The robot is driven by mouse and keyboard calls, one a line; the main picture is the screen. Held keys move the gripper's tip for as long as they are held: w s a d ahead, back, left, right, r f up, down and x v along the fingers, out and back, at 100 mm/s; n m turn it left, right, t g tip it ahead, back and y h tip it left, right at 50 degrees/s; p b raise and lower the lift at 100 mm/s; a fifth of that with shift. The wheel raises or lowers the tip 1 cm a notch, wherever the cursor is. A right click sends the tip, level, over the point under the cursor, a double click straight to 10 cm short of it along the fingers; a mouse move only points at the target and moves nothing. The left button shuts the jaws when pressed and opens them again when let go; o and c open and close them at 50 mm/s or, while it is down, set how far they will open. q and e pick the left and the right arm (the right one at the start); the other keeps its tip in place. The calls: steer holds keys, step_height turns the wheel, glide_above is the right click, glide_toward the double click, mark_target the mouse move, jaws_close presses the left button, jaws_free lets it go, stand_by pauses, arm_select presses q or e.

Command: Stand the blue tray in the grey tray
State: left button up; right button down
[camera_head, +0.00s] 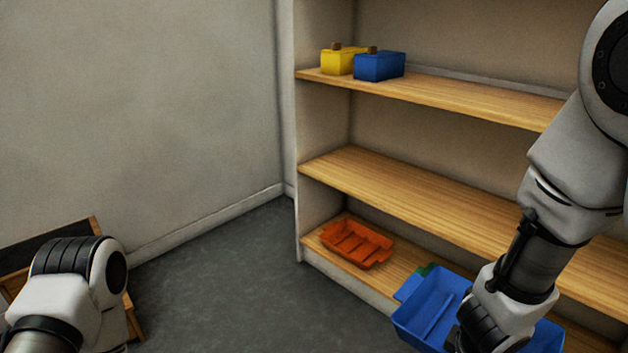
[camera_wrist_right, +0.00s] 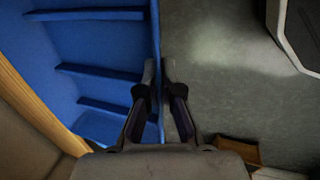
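The blue tray (camera_head: 425,305) is at the lower right of the head view, in front of the lowest shelf, with low ribs inside. In the right wrist view the blue tray (camera_wrist_right: 105,50) fills the upper left, its side wall running between my fingers. My right gripper (camera_wrist_right: 159,70) is shut on that wall; in the head view my wrist hides its fingers. My left arm shows at the lower left of the head view, but its fingers are not in view. I see no grey tray in either view.
A yellow box (camera_head: 338,61) and a blue box (camera_head: 379,67) stand on the upper shelf. The middle shelf (camera_head: 400,190) looks clear. A dark board (camera_head: 45,248) leans at left.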

mark_target(440, 348)
steer(key=shift+w+f, duration=0.1)
steer(key=shift+f, duration=0.2)
steer(key=shift+m, duration=0.7)
steer(key=w+f, duration=0.1)
steer(key=w, duration=0.1)
steer(key=w+f, duration=0.2)
steer(key=w, duration=0.1)
steer(key=w+f, duration=0.1)
steer(key=w, duration=0.1)
steer(key=shift+w+a+f, duration=0.2)
steer(key=shift+w+a, duration=0.05)
steer(key=shift+a, duration=0.05)
steer(key=w, duration=0.2)
steer(key=w+a+f+m, duration=0.1)
steer(key=w, duration=0.1)
steer(key=w+a+f+m, duration=0.1)
steer(key=w, duration=0.2)
steer(key=shift+f+g+h, duration=0.25)
steer(key=shift+g+h, duration=0.05)
steer(key=w+a+r+m+g, duration=0.1)
steer(key=w+a+r+m, duration=0.1)
steer(key=w+a+m, duration=0.5)
steer(key=s+r+n+p, duration=0.1)
steer(key=s+r+p, duration=0.1)
steer(key=r+p, duration=1.3)
steer(key=s+d+r+n+p, duration=0.1)
steer(key=s+r+p, duration=0.1)
steer(key=r+p, duration=1.4)
step_height(440, 348, up, 3)
steer(key=shift+p, duration=0.3)
